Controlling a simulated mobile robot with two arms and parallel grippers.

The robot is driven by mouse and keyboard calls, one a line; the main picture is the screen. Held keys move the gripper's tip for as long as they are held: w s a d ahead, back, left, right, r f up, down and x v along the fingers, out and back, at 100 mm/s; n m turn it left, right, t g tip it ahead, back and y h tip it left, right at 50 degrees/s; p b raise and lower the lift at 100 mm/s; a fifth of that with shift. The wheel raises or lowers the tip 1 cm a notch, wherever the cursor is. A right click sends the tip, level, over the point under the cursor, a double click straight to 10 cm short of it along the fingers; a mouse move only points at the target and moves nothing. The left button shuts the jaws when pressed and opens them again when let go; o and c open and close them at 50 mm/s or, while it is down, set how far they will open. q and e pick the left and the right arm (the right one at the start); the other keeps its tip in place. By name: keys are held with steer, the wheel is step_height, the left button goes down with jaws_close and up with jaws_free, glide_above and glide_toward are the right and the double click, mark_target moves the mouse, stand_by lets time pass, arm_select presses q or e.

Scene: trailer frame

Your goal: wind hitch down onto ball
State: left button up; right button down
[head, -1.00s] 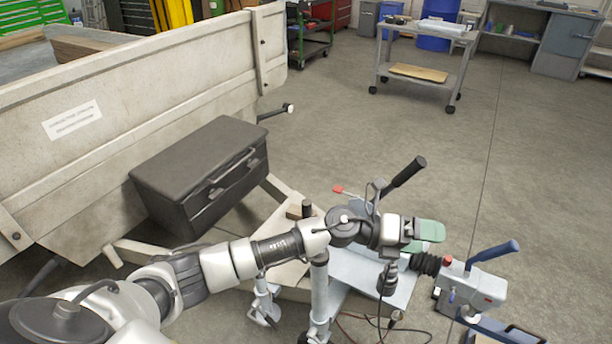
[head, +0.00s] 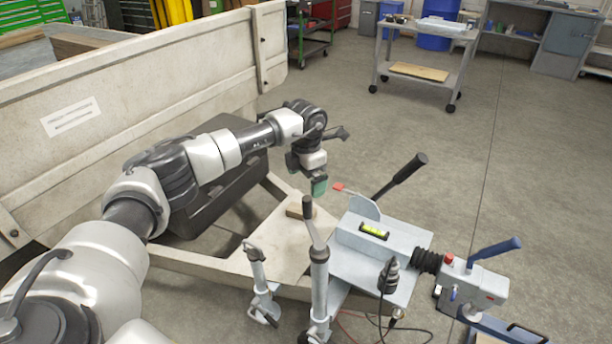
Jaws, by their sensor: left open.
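The grey hitch head (head: 482,288) with its raised blue handle (head: 495,249) is at the right end of the drawbar, above a blue tow bar (head: 500,330). I cannot clearly see the ball, or whether the head touches it. The jockey wheel post (head: 319,285) stands upright beside the drawbar, with a dark-gripped crank handle (head: 311,222) on top. My right gripper is out of view.
A yellow-green spirit level (head: 374,231) lies on the grey drawbar plate (head: 350,241). A second post (head: 257,268) stands left. Open floor lies beyond.

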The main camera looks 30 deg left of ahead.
mark_target(308, 199)
arm_select(q)
steer(key=f+b, duration=0.3)
steer(key=f, duration=0.1)
steer(key=f+b, duration=0.2)
steer(key=f, duration=0.2)
steer(key=shift+d+f+b, duration=0.2)
steer(key=shift+f+b, duration=0.15)
steer(key=shift+b, duration=0.05)
steer(key=shift+r, duration=0.1)
steer(key=c, duration=1.8)
steer(key=shift+d, duration=0.1)
